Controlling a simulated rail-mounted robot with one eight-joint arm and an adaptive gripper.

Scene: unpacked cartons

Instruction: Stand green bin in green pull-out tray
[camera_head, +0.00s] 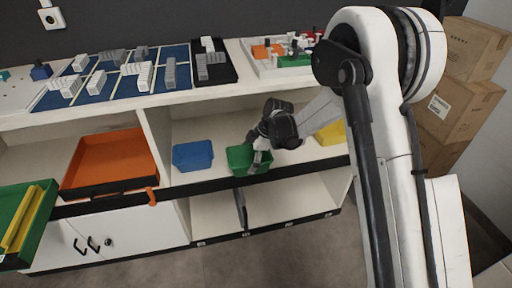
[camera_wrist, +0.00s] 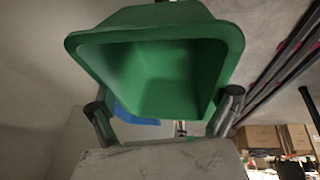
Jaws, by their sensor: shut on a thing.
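The green bin (camera_head: 243,160) is in the middle shelf compartment, right of the blue bin (camera_head: 193,155). My gripper (camera_head: 256,160) is at the bin's right side and shut on it. In the wrist view the green bin (camera_wrist: 165,75) fills the upper middle, its open mouth facing the camera, with my fingers (camera_wrist: 165,120) at either side of it. I cannot tell whether the bin touches the shelf. The green pull-out tray (camera_head: 30,220) is at the far left and sticks out in front of the cabinet. A yellow piece (camera_head: 28,218) lies in it.
An orange tray (camera_head: 110,163) lies between the green tray and the blue bin, with an orange handle at the shelf edge. A yellow bin (camera_head: 332,133) is right of my gripper. City-like blocks on blue boards (camera_head: 120,78) cover the top. Cartons (camera_head: 460,95) are stacked at the right.

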